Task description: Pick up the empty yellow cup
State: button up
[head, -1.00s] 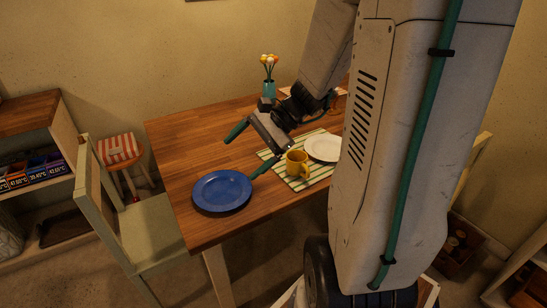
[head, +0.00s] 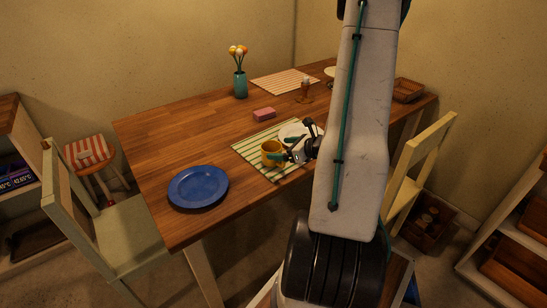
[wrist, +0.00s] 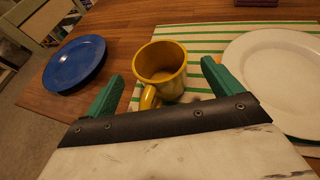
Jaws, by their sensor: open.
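The yellow cup (head: 271,153) stands upright on a green-and-white striped placemat (head: 250,149) on the wooden table. In the wrist view the yellow cup (wrist: 161,68) is empty inside, and its handle points toward me. My gripper (head: 279,154) is at the cup's right side in the head view. In the wrist view my gripper (wrist: 158,82) is open, with one green finger on each side of the cup's near part. The cup's body lies mostly beyond the fingertips, and I cannot tell whether a finger touches it.
A white plate (wrist: 278,75) lies right of the cup, partly hidden by my arm in the head view. A blue plate (head: 198,187) lies to the left. A pink block (head: 264,115), a teal vase (head: 240,84) and a brown glass (head: 305,92) stand farther back.

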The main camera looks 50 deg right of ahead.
aim_at(264, 147)
jog(key=x, duration=0.3)
jog(key=shift+w, duration=0.4)
jog(key=c, duration=1.2)
jog(key=shift+r, duration=0.1)
